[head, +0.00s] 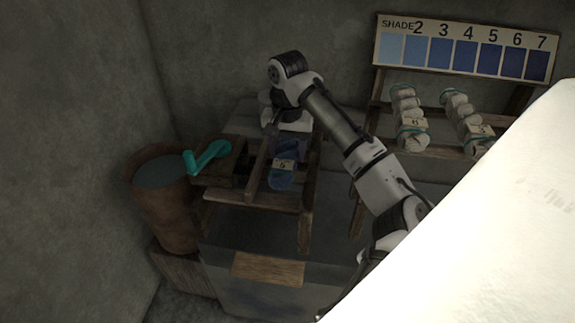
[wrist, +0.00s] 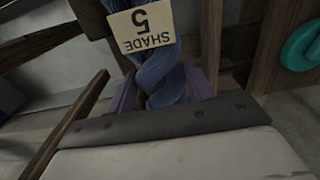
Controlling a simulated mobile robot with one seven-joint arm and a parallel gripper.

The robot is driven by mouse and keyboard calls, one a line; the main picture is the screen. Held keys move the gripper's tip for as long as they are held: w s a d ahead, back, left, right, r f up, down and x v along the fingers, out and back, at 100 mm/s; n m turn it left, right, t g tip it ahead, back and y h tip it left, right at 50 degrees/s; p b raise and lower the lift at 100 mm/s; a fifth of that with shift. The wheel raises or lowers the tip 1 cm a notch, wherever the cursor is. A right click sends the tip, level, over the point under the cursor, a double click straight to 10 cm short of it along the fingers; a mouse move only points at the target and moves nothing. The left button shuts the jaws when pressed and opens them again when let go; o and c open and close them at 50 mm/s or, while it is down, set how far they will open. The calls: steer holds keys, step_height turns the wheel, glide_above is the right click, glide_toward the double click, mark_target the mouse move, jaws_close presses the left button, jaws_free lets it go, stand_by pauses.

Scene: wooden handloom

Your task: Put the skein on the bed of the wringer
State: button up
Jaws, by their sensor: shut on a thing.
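The skein (head: 281,181) is a dark blue twisted hank with a pale tag; the tag reads SHADE 5 in the wrist view, where the skein (wrist: 160,72) runs away from my gripper (wrist: 162,92). Its two fingers lie on either side of the skein and are shut on it. In the head view my gripper (head: 288,143) is over the wooden wringer (head: 252,196), with the skein hanging or lying between its side rails. I cannot tell whether the skein touches the bed, which is largely hidden. A teal crank (head: 208,157) is on the wringer's left side.
A brown bucket (head: 165,205) of dark liquid stands left of the wringer. A rack at right holds pale skeins (head: 407,115) below a board of numbered blue shades (head: 462,48). A wooden board (head: 267,269) lies in front. A white surface blocks the lower right.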

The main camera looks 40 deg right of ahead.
mark_target(287, 149)
steer(key=shift+f, duration=2.4)
steer(key=shift+f, duration=0.1)
steer(key=o, duration=1)
steer(key=shift+o, duration=0.2)
step_height(287, 149, up, 12)
steer(key=shift+r, duration=0.1)
